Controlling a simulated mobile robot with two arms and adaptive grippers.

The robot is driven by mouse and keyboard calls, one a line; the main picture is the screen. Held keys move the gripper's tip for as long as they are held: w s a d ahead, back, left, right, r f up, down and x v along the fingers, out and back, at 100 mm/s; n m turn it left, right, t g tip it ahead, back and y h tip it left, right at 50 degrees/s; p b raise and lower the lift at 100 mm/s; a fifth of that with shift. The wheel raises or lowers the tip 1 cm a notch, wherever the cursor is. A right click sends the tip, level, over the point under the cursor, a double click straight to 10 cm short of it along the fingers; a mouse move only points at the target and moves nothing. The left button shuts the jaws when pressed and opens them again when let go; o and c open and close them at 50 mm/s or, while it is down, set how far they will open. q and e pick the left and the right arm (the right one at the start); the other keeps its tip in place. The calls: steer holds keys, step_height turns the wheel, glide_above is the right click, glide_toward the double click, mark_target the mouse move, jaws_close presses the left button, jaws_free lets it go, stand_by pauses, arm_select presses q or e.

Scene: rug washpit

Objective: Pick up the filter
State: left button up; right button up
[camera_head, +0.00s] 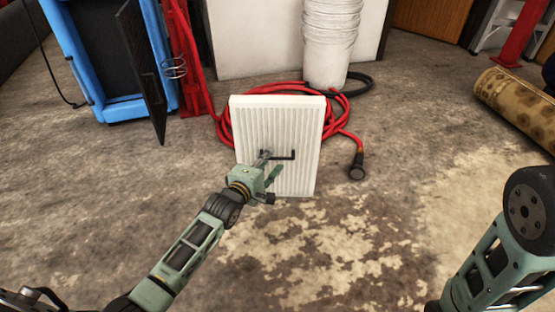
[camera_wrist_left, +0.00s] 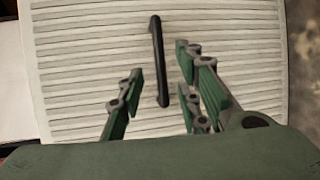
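The filter (camera_head: 300,125) is a white pleated panel standing upright on the concrete floor, with a dark bar handle (camera_head: 283,157) on its front face. My left gripper (camera_head: 270,160) is in front of the filter, close to the handle. In the left wrist view the filter (camera_wrist_left: 90,60) fills most of the picture, and the black handle (camera_wrist_left: 158,62) lies between the two fingers of the left gripper (camera_wrist_left: 160,90). The fingers are apart and do not visibly close on the handle. Part of my right arm shows at the lower right of the head view; its gripper is out of view.
A red hose (camera_head: 226,125) lies coiled behind the filter, its black end (camera_head: 357,166) to the right. Stacked white buckets (camera_head: 331,45) stand behind. A blue cabinet (camera_head: 85,50) with an open dark door (camera_head: 143,70) is at left. A rolled rug (camera_head: 515,105) lies at right.

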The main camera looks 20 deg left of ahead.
arm_select(q)
steer(key=shift+w+d+f, duration=0.1)
steer(key=shift+w, duration=0.3)
jaws_close()
